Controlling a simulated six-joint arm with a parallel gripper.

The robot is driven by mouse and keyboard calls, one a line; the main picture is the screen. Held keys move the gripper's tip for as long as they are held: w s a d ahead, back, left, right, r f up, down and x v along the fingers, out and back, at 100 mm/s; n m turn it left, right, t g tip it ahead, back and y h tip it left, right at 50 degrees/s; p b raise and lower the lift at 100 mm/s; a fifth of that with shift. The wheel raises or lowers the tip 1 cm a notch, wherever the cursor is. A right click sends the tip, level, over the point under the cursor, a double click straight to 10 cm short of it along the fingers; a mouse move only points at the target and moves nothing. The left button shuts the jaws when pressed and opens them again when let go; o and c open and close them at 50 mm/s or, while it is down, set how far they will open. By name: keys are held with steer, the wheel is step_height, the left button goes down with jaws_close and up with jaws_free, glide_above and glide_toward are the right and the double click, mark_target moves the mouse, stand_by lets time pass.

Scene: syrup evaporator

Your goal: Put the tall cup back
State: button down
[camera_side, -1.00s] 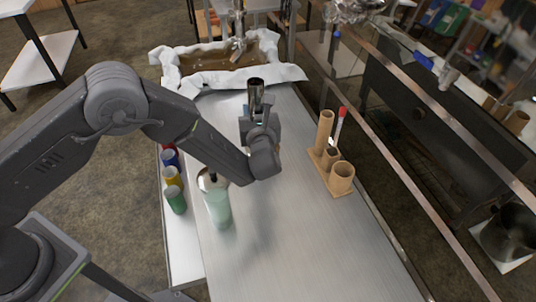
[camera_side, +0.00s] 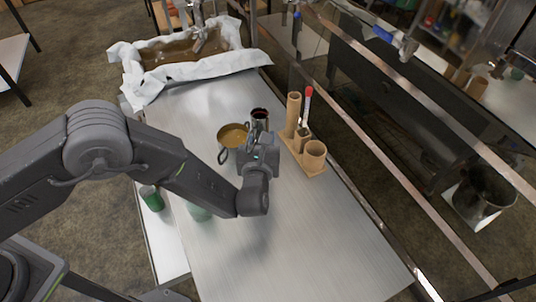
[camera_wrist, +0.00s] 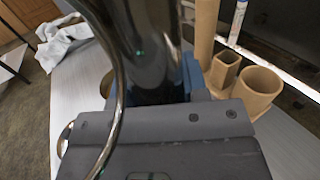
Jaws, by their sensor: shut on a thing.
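My gripper (camera_side: 258,152) is shut on a tall, shiny dark metal cup (camera_side: 260,119), which stands up above the jaws, roughly upright. In the wrist view the cup (camera_wrist: 148,40) fills the upper middle, with its curved handle in front. A wooden holder (camera_side: 316,172) lies just right of my gripper. It carries a tall round tube (camera_side: 292,114), a small square tube (camera_wrist: 224,68) and a short wide tube (camera_side: 314,156). A red-capped stick (camera_side: 307,104) stands at the holder. The cup is left of the holder, apart from it. The cup's base is hidden.
A pan of brown liquid (camera_side: 232,136) sits close left of the cup. A pale green bottle (camera_side: 198,212) is partly hidden under my arm. A cloth-edged basin (camera_side: 185,50) is at the back. The metal tabletop (camera_side: 290,235) is clear in front.

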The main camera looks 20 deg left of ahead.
steer(key=shift+d+f, duration=0.5)
steer(key=shift+d, duration=0.35)
steer(key=shift+f, duration=2)
steer(key=shift+f, duration=0.15)
steer(key=c, duration=0.6)
jaws_free()
steer(key=shift+c, duration=0.2)
steer(key=v, duration=1.2)
